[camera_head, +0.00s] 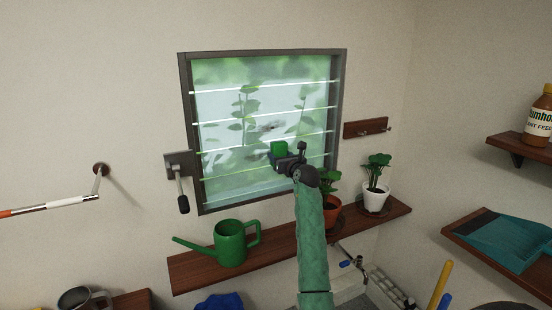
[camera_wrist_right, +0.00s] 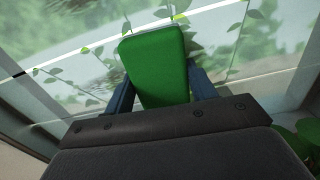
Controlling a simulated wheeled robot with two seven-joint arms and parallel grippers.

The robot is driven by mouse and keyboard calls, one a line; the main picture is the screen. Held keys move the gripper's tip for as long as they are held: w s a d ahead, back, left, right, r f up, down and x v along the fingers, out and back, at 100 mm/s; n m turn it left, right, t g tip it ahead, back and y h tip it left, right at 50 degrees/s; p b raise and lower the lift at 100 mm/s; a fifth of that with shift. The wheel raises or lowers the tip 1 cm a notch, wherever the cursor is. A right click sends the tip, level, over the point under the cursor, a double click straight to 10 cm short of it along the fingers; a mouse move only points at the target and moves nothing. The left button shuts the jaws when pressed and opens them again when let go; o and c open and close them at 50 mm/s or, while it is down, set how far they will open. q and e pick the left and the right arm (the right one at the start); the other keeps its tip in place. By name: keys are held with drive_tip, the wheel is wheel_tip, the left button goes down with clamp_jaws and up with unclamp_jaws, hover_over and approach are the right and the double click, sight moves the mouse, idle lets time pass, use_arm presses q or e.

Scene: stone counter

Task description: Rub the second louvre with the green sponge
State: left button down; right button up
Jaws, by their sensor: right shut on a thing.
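The louvre window (camera_head: 262,110) is a dark frame with several glass slats parted by bright horizontal edges. A dark smudge (camera_head: 270,127) shows on a middle slat, just above and left of the sponge. My right gripper (camera_head: 285,154) is in front of the lower middle of the window and shut on the green sponge (camera_head: 279,148). In the right wrist view the sponge (camera_wrist_right: 158,66) stands out between the two blue fingers, facing the glass. I cannot tell whether it touches the glass. My left gripper is not in view.
A crank handle (camera_head: 181,190) hangs at the window's lower left. Below, a wooden shelf (camera_head: 194,270) holds a green watering can (camera_head: 231,244) and two potted plants, one in a white pot (camera_head: 375,199), close to my right arm. A hook rail (camera_head: 366,127) is right of the window.

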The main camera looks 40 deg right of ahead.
sight(244, 159)
drive_tip(key=shift+s+d+b, duration=0.15)
drive_tip(key=shift+s+d, duration=0.1)
drive_tip(key=shift+d, duration=0.9)
drive_tip(key=shift+s+d+b, duration=0.2)
drive_tip(key=shift+s+d, duration=0.1)
drive_tip(key=shift+d, duration=0.85)
drive_tip(key=shift+s+d+b, duration=0.15)
drive_tip(key=shift+s+d, duration=0.1)
drive_tip(key=shift+d, duration=0.9)
drive_tip(key=shift+s+r, duration=0.1)
drive_tip(key=shift+r, duration=0.05)
drive_tip(key=shift+d, duration=0.1)
drive_tip(key=shift+w+a+p, duration=0.85)
drive_tip(key=shift+a+p, duration=0.75)
drive_tip(key=shift+a, duration=1.75)
drive_tip(key=shift+w+a+p, duration=0.8)
drive_tip(key=shift+a+p, duration=0.8)
drive_tip(key=shift+a, duration=1.75)
drive_tip(key=shift+w+a+p, duration=0.85)
drive_tip(key=shift+a+p, duration=0.75)
drive_tip(key=shift+a, duration=1.75)
